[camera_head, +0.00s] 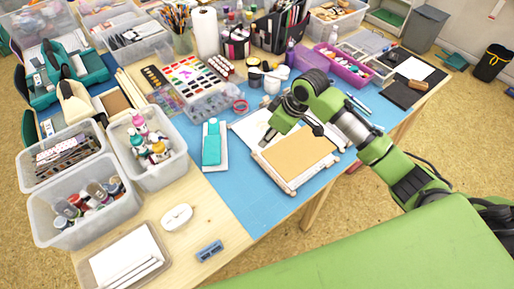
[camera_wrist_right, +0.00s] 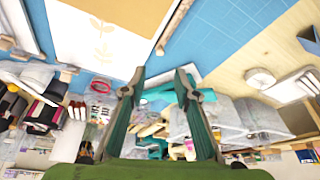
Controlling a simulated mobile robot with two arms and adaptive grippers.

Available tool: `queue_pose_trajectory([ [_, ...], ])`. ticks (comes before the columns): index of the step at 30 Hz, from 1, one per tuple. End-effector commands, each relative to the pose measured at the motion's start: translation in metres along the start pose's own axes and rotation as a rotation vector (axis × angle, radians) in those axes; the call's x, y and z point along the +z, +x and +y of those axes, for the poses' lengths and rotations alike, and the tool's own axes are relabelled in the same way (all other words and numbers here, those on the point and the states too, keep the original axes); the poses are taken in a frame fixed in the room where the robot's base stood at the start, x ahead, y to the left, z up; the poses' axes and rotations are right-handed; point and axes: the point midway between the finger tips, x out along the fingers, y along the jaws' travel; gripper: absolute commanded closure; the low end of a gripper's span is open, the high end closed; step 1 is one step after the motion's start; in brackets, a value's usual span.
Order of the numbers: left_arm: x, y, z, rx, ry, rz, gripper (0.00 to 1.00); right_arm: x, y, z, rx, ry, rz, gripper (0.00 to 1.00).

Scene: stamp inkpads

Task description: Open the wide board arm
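A tan board (camera_head: 300,157) in a pale wooden frame lies on the blue mat. I cannot tell which part is the wide board arm. In the right wrist view, a cream sheet with a plant print (camera_wrist_right: 105,30) lies at upper left, beside a pale wooden bar (camera_wrist_right: 175,22). My right gripper (camera_head: 268,137) hovers at the frame's far left corner in the head view; contact there cannot be told. Its two fingers (camera_wrist_right: 160,72) are spread, with nothing held between them. My left gripper is not in view.
A teal tool on a white base (camera_head: 212,143) lies left of the frame. Paint sets (camera_head: 193,78) and a clear tray (camera_head: 213,102) stand behind. Clear bins of bottles (camera_head: 148,145) fill the left. Bare blue mat (camera_head: 245,195) lies in front of the teal tool.

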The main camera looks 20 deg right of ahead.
Motion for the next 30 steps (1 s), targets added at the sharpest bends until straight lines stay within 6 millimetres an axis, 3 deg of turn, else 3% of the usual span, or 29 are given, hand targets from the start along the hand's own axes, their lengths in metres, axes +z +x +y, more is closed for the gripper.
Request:
queue_pose_trajectory([
  [6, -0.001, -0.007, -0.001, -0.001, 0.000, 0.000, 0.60, 0.001, 0.049, -0.002, -0.003, 0.003, -0.003, 0.72],
  [12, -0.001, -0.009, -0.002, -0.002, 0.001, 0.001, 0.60, 0.000, 0.083, -0.001, -0.001, 0.001, -0.002, 0.72],
  [18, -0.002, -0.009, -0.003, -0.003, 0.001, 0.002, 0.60, 0.000, 0.099, 0.000, 0.001, 0.000, 0.000, 0.72],
  [28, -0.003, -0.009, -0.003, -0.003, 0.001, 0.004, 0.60, 0.001, 0.103, 0.000, 0.002, -0.001, -0.001, 0.72],
  [29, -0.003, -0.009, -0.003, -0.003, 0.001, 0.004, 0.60, 0.000, 0.103, 0.000, 0.002, -0.001, 0.000, 0.74],
  [30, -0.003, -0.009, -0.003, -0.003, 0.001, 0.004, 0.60, 0.000, 0.103, 0.000, 0.002, -0.001, 0.000, 0.85],
])
